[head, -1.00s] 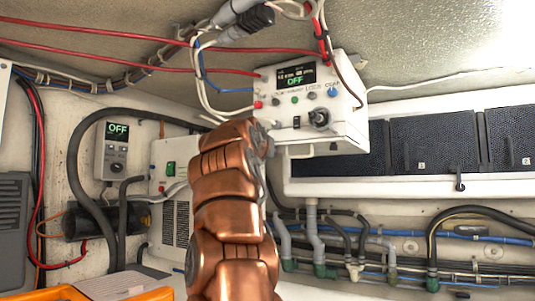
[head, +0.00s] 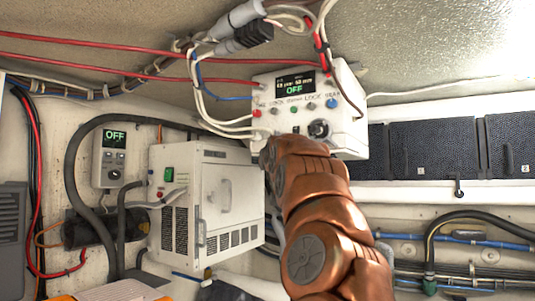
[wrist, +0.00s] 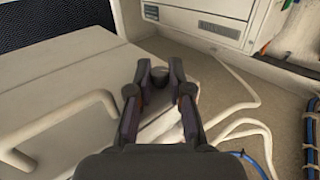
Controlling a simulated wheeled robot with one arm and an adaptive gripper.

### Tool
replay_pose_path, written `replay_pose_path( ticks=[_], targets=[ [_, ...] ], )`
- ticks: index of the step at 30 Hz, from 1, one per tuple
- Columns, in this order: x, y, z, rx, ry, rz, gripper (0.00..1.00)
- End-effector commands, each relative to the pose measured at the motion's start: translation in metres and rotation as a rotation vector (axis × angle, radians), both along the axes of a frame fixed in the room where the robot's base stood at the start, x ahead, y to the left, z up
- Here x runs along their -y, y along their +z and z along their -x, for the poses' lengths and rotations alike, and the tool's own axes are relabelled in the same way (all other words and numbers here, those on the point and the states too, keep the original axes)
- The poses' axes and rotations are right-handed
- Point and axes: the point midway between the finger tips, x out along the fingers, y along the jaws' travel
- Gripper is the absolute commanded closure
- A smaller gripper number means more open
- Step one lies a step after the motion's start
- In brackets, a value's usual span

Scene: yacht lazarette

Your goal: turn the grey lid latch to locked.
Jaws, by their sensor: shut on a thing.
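In the wrist view, my gripper (wrist: 158,74) has its two dark fingers closed in around a small dark grey rounded piece (wrist: 158,76), which I take to be the lid latch. It stands at a pale panel (wrist: 75,85). Only its top shows between the fingertips, so I cannot tell which way it is turned. In the head view my copper arm covers the gripper and the latch. There the arm's end is at the right of a white cabinet (head: 215,205) with a handle, below a white control box (head: 350,100) whose display reads OFF.
A pale loop (wrist: 75,120) and white cables (wrist: 245,110) lie close to my fingers. Dark hoses (head: 85,150) run left of the cabinet, beside a small unit (head: 110,170) reading OFF. Black panels (head: 435,145) and pipes are at the right.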

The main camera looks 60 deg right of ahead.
Motion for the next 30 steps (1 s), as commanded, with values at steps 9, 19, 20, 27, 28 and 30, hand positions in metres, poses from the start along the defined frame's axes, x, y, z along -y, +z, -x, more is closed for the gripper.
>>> replay_pose_path(
  ticks=[9, 19, 20, 27, 28, 30],
  targets=[
    [0.0002, 0.0012, 0.0001, -0.001, 0.082, -0.001, 1.0],
    [0.0006, -0.0007, 0.0002, -0.001, 0.094, 0.0, 1.0],
    [0.0006, -0.0006, 0.0002, -0.001, 0.094, 0.0, 1.0],
    [0.0006, -0.0005, 0.0004, -0.001, 0.093, 0.0, 0.72],
    [0.0006, -0.0005, 0.0004, -0.001, 0.093, 0.0, 0.68],
    [0.0007, -0.0003, 0.0006, -0.001, 0.093, 0.0, 0.61]
  ],
)
